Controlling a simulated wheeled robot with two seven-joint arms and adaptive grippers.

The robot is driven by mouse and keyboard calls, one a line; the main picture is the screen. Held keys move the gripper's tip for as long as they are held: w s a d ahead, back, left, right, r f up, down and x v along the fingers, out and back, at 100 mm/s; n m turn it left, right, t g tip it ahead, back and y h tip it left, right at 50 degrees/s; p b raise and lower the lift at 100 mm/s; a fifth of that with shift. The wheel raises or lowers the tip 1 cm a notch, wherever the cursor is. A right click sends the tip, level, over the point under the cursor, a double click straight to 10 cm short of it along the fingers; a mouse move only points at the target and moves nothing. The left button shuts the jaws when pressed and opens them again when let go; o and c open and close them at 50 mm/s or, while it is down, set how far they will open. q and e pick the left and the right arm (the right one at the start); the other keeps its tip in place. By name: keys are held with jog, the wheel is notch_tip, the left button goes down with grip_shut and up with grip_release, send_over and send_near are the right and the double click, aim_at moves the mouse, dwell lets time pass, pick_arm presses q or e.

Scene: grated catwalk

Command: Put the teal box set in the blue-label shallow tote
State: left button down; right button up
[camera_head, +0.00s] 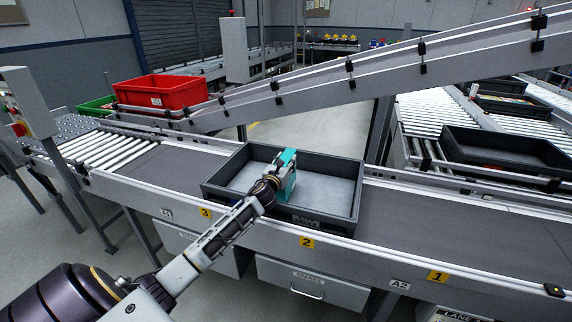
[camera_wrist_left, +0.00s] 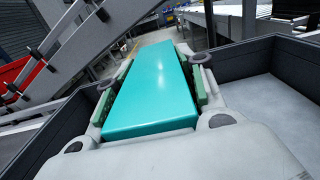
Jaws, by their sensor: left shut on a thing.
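The teal box set (camera_head: 288,182) is held by my left gripper (camera_head: 281,173) at the dark grey shallow tote (camera_head: 340,215) on the conveyor. In the left wrist view the teal box set (camera_wrist_left: 155,85) lies between the two fingers of my left gripper (camera_wrist_left: 152,88), which press on its sides. The tote's walls (camera_wrist_left: 262,62) show around it there. I cannot tell whether the box touches the tote floor. A small label on the tote's front wall is too small and dark to read its colour. My right gripper is not in view.
The tote's right half is empty. A red crate (camera_head: 162,91) and a green crate (camera_head: 97,104) stand at the back left. A sloping conveyor rail (camera_head: 370,70) crosses behind the tote. Another dark tote (camera_head: 503,152) sits on rollers at the right. The belt right of the tote is clear.

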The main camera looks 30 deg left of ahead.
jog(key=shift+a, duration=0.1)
pick_arm(q)
jog(key=c, duration=0.9)
grip_release()
jog(key=shift+f, duration=0.1)
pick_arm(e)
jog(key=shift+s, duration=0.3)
pick_arm(q)
jog(key=shift+s, duration=0.1)
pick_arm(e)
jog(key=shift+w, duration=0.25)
pick_arm(q)
jog(key=shift+p+v, duration=0.3)
jog(key=shift+v, duration=5.6)
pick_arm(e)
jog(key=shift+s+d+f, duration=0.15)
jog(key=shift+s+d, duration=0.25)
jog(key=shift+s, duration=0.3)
